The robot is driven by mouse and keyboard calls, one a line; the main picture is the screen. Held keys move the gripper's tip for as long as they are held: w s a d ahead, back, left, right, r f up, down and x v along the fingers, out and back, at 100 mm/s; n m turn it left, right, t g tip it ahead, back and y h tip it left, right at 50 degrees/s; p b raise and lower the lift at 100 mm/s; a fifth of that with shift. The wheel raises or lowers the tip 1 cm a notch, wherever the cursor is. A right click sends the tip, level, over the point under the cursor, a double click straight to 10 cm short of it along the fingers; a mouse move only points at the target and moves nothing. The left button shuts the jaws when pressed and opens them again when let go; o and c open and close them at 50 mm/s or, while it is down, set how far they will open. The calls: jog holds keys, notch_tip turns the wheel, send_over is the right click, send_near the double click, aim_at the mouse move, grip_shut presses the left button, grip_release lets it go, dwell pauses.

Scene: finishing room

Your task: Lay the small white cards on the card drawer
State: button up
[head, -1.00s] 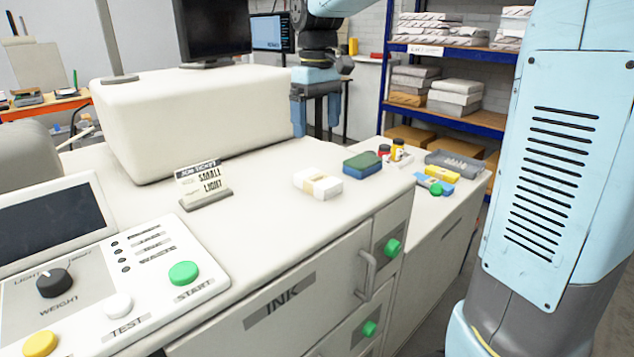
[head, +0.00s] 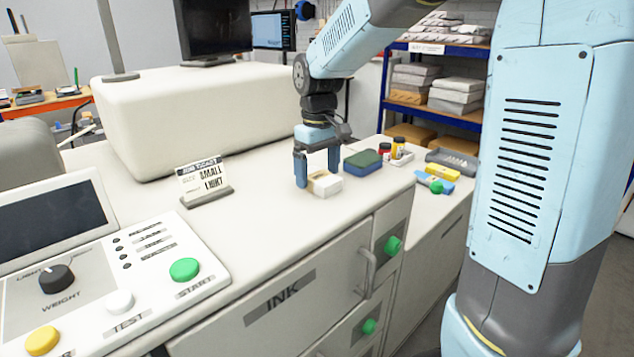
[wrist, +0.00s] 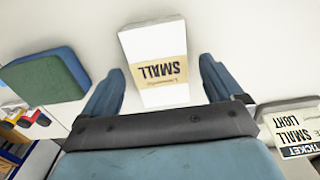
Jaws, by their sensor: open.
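The small white cards (head: 328,188) are a stack on the white machine top with a tan paper band. In the wrist view the band on the cards (wrist: 152,40) reads SMALL upside down. My gripper (head: 317,178) is open and pointing down at the stack, with one finger to each side. In the wrist view my gripper (wrist: 160,66) has the stack between its spread fingers, with a gap on both sides. The fingers' height above the top is hard to judge. No drawer labelled for cards is readable; a front panel reads INK (head: 283,292).
A job ticket (head: 203,180) reading SMALL LIGHT stands left of the stack. A green-and-blue block (head: 362,161) sits close right. Small jars (head: 398,147), a yellow block (head: 443,173) and a grey tray (head: 453,160) are farther right. A control panel (head: 120,275) is front left.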

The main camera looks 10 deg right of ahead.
jog(key=shift+f, duration=0.3)
jog(key=shift+c, duration=0.2)
jog(key=c, duration=1.3)
jog(key=shift+r, duration=0.1)
